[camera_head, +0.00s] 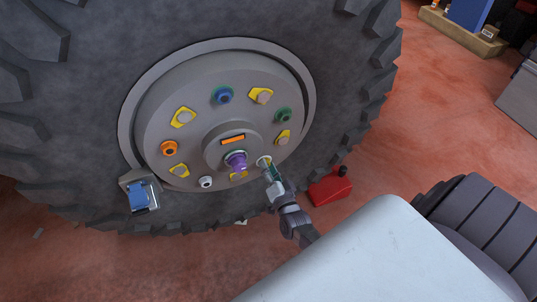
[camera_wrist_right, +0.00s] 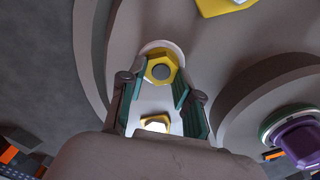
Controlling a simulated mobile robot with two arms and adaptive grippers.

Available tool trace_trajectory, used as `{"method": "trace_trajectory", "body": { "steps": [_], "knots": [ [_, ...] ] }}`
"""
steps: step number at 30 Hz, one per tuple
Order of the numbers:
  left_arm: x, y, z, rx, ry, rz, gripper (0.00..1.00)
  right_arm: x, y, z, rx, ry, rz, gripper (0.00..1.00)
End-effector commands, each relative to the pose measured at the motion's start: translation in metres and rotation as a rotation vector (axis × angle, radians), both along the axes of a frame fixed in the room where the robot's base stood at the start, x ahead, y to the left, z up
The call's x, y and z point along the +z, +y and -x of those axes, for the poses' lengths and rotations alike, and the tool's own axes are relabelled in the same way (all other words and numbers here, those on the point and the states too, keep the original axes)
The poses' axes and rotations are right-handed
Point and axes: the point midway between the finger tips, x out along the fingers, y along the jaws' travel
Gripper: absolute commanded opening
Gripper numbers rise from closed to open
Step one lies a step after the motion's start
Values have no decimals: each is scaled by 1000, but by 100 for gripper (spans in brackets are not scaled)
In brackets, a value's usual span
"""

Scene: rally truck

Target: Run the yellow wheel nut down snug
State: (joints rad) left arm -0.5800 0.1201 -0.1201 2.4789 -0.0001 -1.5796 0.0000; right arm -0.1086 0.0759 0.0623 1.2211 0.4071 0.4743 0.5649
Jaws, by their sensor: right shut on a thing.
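The yellow wheel nut (camera_wrist_right: 162,57) is a hex with a grey round centre, on a pale round seat in the wheel's hub. My right gripper (camera_wrist_right: 160,77) has its two teal-padded fingers on either side of it, shut on it. In the head view my right gripper (camera_head: 267,165) reaches the lower right of the grey hub (camera_head: 150,115), and its fingers largely hide the nut. How far the nut sits from its seat cannot be told. My left gripper is not in view.
Open floor (camera_head: 430,110) extends right.

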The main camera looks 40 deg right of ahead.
Motion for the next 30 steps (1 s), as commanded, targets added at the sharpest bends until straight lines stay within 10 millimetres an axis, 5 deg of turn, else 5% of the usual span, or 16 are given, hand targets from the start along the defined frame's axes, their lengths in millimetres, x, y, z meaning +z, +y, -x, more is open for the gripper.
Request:
{"method": "trace_trajectory", "body": {
  "steps": [2,3,7,19,30],
  "knots": [
    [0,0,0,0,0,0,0,-7,1,4,2,15,-2,0],
    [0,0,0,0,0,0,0,-7,1,4,2,15,-2,38],
    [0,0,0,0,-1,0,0,-5,1,3,1,11,-2,58],
    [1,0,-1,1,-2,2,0,-2,2,8,0,6,1,58],
    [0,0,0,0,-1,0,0,-3,19,79,0,9,-1,58]
  ]
}}
